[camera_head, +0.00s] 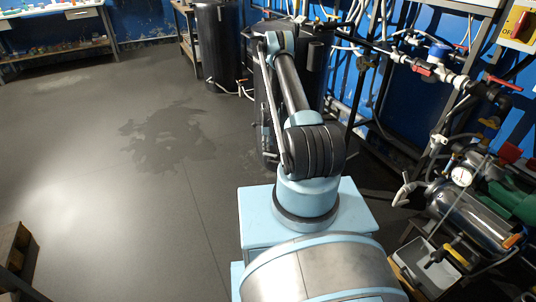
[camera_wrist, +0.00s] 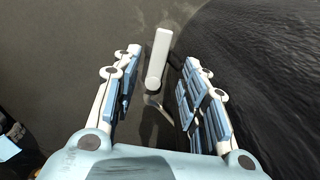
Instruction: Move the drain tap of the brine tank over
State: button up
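In the wrist view, a white lever-like handle (camera_wrist: 158,60), which looks like the drain tap, stands between the two fingers of my gripper (camera_wrist: 162,58). A thin pale curved piece shows just below it. The fingers are spread, with a gap on each side of the handle, and hold nothing. The dark curved wall of a tank (camera_wrist: 265,60) fills the right side of this view. In the head view, a large black tank (camera_head: 317,60) stands behind my arm. My gripper and the tap handle cannot be made out there.
A second black tank (camera_head: 216,45) stands to the left, with white piping near its foot. Pipes and valves (camera_head: 430,70) run along the blue wall at the right. A steel vessel (camera_head: 470,215) and a grey bin (camera_head: 428,266) are near right. The floor at left is open.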

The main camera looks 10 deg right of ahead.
aim_at(268, 154)
jog(key=shift+f, duration=3.05)
grip_shut()
